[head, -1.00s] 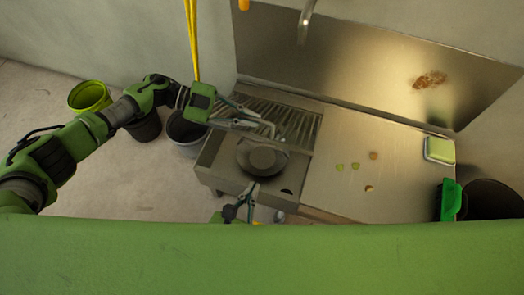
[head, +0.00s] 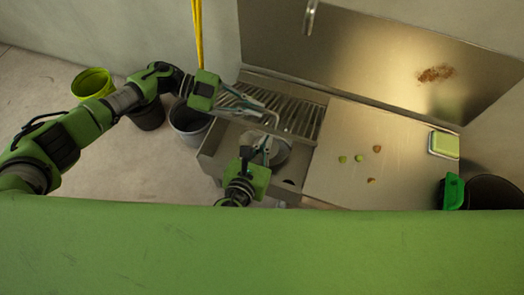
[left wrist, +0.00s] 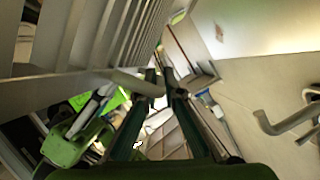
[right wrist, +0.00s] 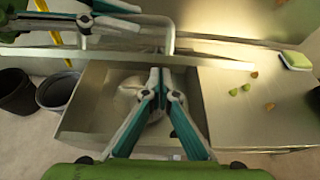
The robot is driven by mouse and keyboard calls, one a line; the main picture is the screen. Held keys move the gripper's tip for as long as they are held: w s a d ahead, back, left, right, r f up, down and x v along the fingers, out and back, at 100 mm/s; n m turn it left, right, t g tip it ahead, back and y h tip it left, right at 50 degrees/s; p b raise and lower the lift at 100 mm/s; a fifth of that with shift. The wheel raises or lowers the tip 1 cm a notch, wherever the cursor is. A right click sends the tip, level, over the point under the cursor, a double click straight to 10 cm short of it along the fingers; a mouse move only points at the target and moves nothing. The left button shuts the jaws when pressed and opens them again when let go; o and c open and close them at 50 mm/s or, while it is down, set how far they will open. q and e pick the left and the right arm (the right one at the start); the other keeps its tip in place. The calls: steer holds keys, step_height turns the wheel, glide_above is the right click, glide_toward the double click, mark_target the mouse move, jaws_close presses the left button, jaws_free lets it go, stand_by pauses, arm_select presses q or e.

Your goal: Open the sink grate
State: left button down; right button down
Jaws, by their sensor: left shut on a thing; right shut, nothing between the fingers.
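The sink grate (head: 297,118) is a slatted metal panel with a bent rod handle (head: 272,118). It spans the rear of the sink basin (head: 208,152), whose front part is uncovered. In the right wrist view the grate (right wrist: 215,60) shows nearly edge-on, above the basin. My left gripper (head: 262,108) is shut on the handle; the left wrist view shows the rod (left wrist: 135,84) at its fingers. My right gripper (head: 262,143) is shut and empty in front of the grate, over the basin. It partly hides a round grey pan (right wrist: 130,92) in the basin.
A steel counter (head: 335,180) with several food scraps and a green sponge (head: 444,144) lies right of the sink. A tall backsplash (head: 350,60) stands behind. Buckets (head: 188,122) stand on the floor at left.

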arm_select(q)
steer(key=shift+w, duration=0.1)
arm_select(e)
steer(key=shift+r, duration=0.1)
steer(key=shift+w+d+r, duration=0.1)
steer(key=shift+w+r, duration=0.2)
steer(key=shift+r, duration=0.2)
steer(key=shift+w+d+r, duration=0.1)
steer(key=shift+w+r, duration=0.2)
steer(key=shift+r, duration=0.2)
steer(key=shift+w, duration=0.1)
steer(key=shift+d, duration=0.1)
arm_select(q)
steer(key=c, duration=2.2)
jaws_free()
steer(key=shift+f, duration=0.1)
steer(key=shift+o, duration=0.2)
